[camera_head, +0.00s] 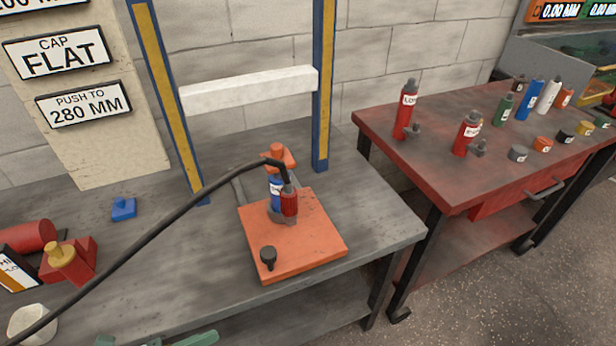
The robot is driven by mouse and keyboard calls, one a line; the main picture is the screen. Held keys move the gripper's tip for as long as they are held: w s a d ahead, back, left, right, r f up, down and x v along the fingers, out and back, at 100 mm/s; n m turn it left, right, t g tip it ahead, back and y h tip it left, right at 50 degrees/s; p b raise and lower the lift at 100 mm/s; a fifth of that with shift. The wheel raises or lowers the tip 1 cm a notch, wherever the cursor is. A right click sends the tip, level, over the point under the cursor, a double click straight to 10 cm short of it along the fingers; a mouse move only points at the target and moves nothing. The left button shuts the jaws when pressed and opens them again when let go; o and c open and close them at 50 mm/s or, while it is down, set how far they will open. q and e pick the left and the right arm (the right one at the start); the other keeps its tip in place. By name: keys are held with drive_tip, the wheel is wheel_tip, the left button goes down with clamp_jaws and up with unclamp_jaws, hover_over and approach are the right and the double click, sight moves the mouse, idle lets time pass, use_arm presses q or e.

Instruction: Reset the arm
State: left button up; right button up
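Neither of my grippers can be made out in the head view. An orange base plate (318,245) lies on the grey bench. A small blue cylinder (276,190) stands upright on it, with a red ribbed fitting (289,202) at its right side. A black hose (150,232) runs from the lower left corner up to this fitting. An orange piece (279,155) shows just behind the cylinder. A black knob (268,257) stands near the plate's front left corner.
Blue posts (324,90) and a white crossbar (250,90) rise behind the plate. A red bench (450,165) at right carries red cylinders (405,112) and several small parts. A blue block (123,209) and a red block (75,262) sit at left.

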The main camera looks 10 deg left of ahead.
use_arm(q)
drive_tip(key=s+a+f+n+y, duration=0.1)
drive_tip(key=a+f+n+y, duration=0.35)
drive_tip(key=f+n, duration=0.35)
drive_tip(key=s+a+f+n+y, duration=0.1)
drive_tip(key=a+f+n+y, duration=0.35)
drive_tip(key=f+n, duration=0.35)
drive_tip(key=s+a+f+n+g+y+p, duration=0.25)
drive_tip(key=s+a+f+n, duration=0.35)
drive_tip(key=s+f+n, duration=0.35)
drive_tip(key=s+d+f+n+g+y+p, duration=0.1)
drive_tip(key=s+f+n+g+p, duration=0.15)
drive_tip(key=s+f+n, duration=0.45)
drive_tip(key=s+f+n+g+y+p, duration=0.15)
drive_tip(key=s+f+n+g, duration=0.25)
drive_tip(key=s, duration=0.5)
drive_tip(key=s+d+n+g+p, duration=0.1)
drive_tip(key=d+n+g, duration=0.1)
drive_tip(key=d, duration=0.6)
drive_tip(key=shift+s+d+p, duration=0.15)
drive_tip(key=shift+s+p, duration=0.1)
drive_tip(key=shift+p, duration=0.1)
use_arm(e)
wheel_tip(320, 180, up, 8)
drive_tip(key=w, duration=0.2)
drive_tip(key=shift+w+d+f+t, duration=0.15)
drive_tip(key=shift+w+d+t, duration=0.2)
drive_tip(key=shift+d+t, duration=0.1)
